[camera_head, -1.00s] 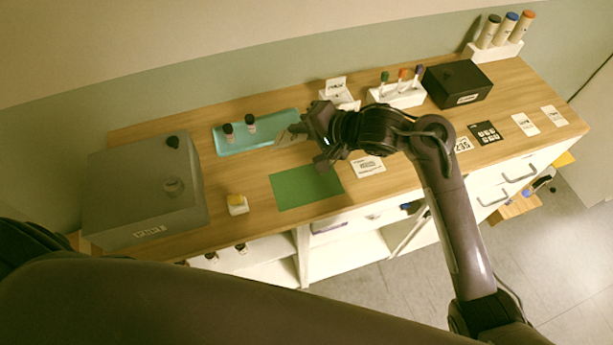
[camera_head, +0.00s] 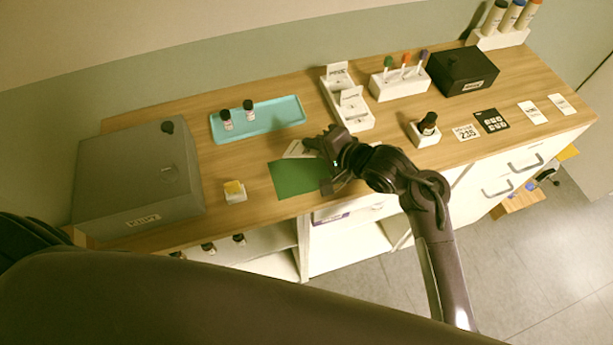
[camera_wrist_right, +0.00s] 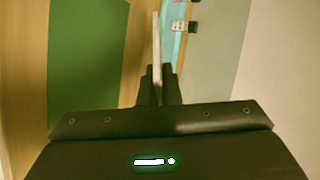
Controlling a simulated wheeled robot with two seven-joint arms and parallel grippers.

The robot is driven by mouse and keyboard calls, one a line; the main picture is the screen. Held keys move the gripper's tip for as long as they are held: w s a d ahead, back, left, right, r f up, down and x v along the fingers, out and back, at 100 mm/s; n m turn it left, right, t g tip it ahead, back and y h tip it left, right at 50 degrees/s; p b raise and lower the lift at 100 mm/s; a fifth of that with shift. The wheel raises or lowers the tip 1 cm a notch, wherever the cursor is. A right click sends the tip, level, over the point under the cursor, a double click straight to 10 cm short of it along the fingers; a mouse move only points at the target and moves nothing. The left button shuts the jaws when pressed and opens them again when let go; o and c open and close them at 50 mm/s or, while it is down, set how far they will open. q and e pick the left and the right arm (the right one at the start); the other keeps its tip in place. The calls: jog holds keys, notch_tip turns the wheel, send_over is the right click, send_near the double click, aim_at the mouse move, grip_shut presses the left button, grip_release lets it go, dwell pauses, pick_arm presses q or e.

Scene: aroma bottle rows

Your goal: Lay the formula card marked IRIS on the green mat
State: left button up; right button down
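A pale card (camera_head: 297,149) juts out from my right gripper (camera_head: 316,147) at the back edge of the green mat (camera_head: 296,180). In the right wrist view the card (camera_wrist_right: 157,45) stands edge-on between the two fingers (camera_wrist_right: 160,85), which are closed on it. The green mat (camera_wrist_right: 85,60) lies left of it in that view. The card's marking cannot be read, and I cannot tell its height above the mat. My right gripper and forearm cover the mat's right end. My left gripper is out of view.
A turquoise tray (camera_head: 285,113) with two dark-capped bottles lies behind the mat. A white card holder (camera_head: 358,124) stands at the back right. A small white block with a yellow top (camera_head: 235,192) and a grey box (camera_head: 135,185) are to the left.

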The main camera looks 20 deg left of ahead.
aim_at(313, 170)
notch_tip(313, 170, down, 4)
jog(key=b, duration=0.3)
jog(key=shift+r+b, duration=0.1)
jog(key=shift+b, duration=0.25)
jog(key=shift+f+b, duration=0.35)
jog(key=shift+f, duration=0.85)
jog(key=c, duration=1.8)
grip_release()
jog(key=p+v, duration=0.7)
jog(key=p, duration=0.2)
jog(key=shift+d+r, duration=0.1)
jog(key=shift+r, duration=0.15)
jog(key=shift+s+d+p, duration=0.25)
jog(key=shift+d+p, duration=0.1)
